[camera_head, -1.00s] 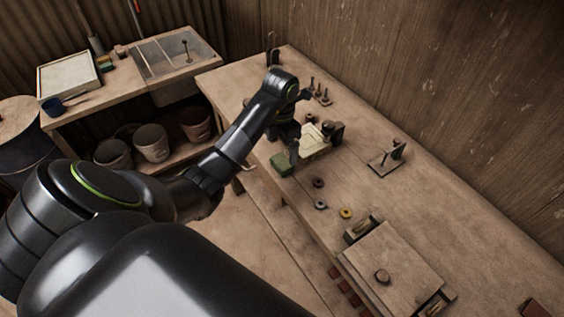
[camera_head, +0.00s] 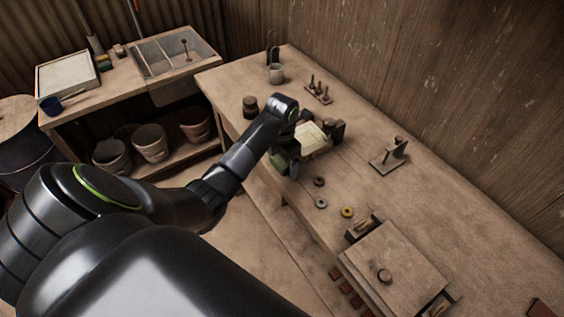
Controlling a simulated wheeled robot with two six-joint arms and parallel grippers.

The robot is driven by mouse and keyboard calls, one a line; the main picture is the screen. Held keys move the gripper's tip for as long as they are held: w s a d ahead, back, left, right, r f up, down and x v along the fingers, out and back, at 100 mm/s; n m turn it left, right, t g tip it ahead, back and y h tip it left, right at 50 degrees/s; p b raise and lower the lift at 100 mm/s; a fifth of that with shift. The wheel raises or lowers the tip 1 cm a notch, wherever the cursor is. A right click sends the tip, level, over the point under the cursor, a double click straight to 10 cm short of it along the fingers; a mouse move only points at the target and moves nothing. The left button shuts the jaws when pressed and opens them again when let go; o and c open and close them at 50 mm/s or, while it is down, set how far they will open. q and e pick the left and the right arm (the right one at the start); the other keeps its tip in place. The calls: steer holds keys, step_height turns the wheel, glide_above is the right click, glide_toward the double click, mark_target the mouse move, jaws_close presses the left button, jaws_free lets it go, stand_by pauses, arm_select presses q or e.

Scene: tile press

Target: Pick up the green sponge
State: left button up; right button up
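The green sponge (camera_head: 278,163) lies on the long wooden bench, at its left edge beside a pale tile-like block (camera_head: 314,139). My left gripper (camera_head: 291,168) is down at the sponge and covers much of it. Its fingers are dark and partly hidden by the wrist, so I cannot tell whether they are open or shut, or whether they touch the sponge. My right gripper is not in view.
Dark round pots (camera_head: 250,107) and a grey mug (camera_head: 276,73) stand farther back on the bench. Small rings (camera_head: 347,212) lie nearer. A wooden box-like press (camera_head: 395,262) is at the front. The bench's right side has free room.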

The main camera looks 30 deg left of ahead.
mark_target(282, 160)
arm_select(q)
steer(key=c, duration=1)
steer(key=shift+r, duration=0.1)
steer(key=shift+c, duration=0.2)
step_height(282, 160, up, 5)
steer(key=shift+w+b, duration=0.1)
steer(key=shift+b, duration=0.5)
step_height(282, 160, up, 4)
steer(key=p, duration=0.4)
steer(key=shift+f, duration=0.2)
steer(key=shift+r+p, duration=0.65)
steer(key=shift+r, duration=0.05)
